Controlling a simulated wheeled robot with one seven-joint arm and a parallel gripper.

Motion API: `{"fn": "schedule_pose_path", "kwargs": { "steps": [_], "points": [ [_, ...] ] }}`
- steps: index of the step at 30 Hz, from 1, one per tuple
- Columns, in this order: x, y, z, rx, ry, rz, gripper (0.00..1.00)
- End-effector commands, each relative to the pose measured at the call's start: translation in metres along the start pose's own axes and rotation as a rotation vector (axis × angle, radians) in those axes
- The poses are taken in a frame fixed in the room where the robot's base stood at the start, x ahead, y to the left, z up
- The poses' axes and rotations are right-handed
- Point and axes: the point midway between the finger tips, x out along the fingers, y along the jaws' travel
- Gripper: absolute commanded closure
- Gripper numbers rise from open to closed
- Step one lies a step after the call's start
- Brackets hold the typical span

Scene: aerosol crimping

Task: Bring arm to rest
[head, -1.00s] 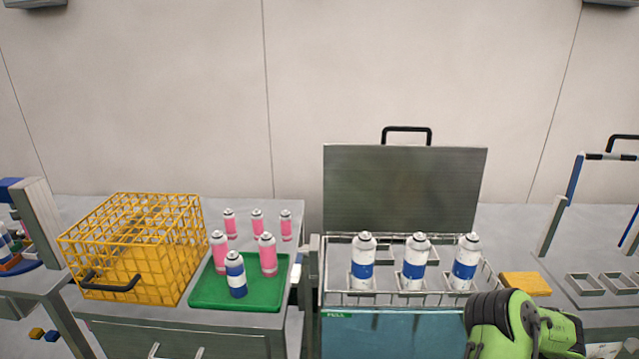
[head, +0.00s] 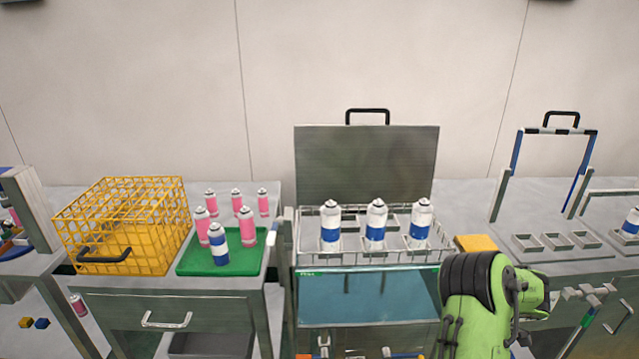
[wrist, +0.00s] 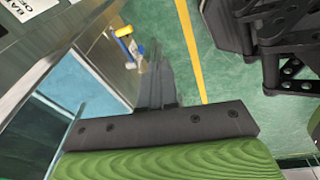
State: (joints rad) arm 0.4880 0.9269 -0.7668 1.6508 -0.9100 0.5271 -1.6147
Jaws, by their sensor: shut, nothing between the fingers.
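My green arm (head: 480,300) stands at the lower right of the head view, in front of the bench. My gripper (wrist: 156,75) shows in the wrist view with its dark fingers together and nothing between them. It points over the green floor, beside a metal cabinet side. The gripper itself does not show in the head view.
A water bath (head: 365,296) with an open lid (head: 365,165) holds blue-and-white cans in a wire rack. To its left are a green tray (head: 190,265) with several cans and a yellow crate (head: 120,215). A yellow block (head: 475,243) lies right of the bath.

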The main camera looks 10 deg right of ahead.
Motion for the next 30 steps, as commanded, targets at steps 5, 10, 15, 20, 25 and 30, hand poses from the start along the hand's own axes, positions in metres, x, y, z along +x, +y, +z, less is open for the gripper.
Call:
{"fn": "schedule_pose_path", "kwargs": {
  "steps": [5,10,15,20,25,30],
  "points": [
    [-0.051,0.011,-0.044,0.129,0.026,0.06,1.0],
    [-0.114,0.008,-0.102,0.294,0.075,0.114,1.0],
    [-0.199,-0.031,-0.186,0.515,0.153,0.153,1.0],
    [-0.265,-0.102,-0.245,0.716,0.204,0.174,1.0],
    [-0.305,-0.188,-0.267,0.923,0.233,0.227,1.0],
    [-0.314,-0.234,-0.259,1.079,0.255,0.289,1.0]
  ]
}}
